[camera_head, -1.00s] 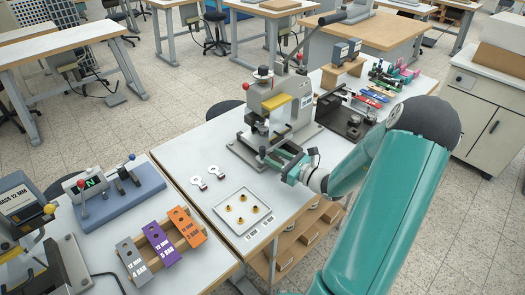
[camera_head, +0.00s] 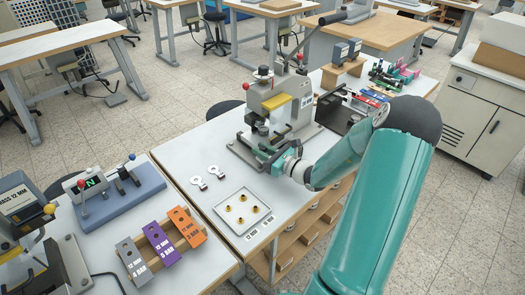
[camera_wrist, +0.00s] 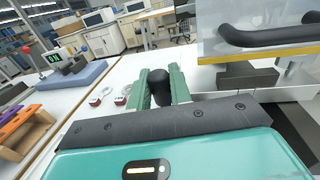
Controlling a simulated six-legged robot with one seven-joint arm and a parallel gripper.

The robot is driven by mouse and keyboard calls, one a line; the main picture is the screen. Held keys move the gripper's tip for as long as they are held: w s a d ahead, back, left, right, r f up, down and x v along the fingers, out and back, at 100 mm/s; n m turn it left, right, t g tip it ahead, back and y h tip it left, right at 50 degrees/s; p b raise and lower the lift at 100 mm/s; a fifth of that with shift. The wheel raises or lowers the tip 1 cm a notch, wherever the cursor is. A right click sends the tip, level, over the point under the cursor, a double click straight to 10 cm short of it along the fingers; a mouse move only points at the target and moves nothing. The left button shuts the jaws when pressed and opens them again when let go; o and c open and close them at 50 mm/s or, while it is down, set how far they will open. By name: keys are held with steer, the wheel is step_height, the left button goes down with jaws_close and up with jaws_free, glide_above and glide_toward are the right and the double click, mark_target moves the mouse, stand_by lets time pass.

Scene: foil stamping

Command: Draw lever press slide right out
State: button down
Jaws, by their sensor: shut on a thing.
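The lever press (camera_head: 289,108) is a grey machine with a long lever and a yellow bar, standing on the white bench. My gripper (camera_head: 266,158) is low at the front of the press, by its slide. In the wrist view my green fingers (camera_wrist: 161,84) are closed around a black round knob (camera_wrist: 160,91). The slide itself is mostly hidden behind my fingers and wrist, so I cannot tell how far out it is. A clear guard (camera_wrist: 218,42) with a yellow lower edge and a black handle is just right of my fingers.
Coloured blocks (camera_head: 163,243) are on the left bench. A black fixture (camera_head: 338,116) stands right of the press.

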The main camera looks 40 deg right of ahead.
steer(key=shift+s, duration=0.15)
steer(key=v, duration=0.5)
steer(key=a+v, duration=0.1)
steer(key=v, duration=0.4)
steer(key=a+v, duration=0.1)
steer(key=v, duration=0.4)
steer(key=shift+s, duration=0.4)
steer(key=c, duration=1.3)
jaws_free()
steer(key=shift+s, duration=0.15)
steer(key=shift+w, duration=0.25)
steer(key=v, duration=1.4)
steer(key=shift+a, duration=0.1)
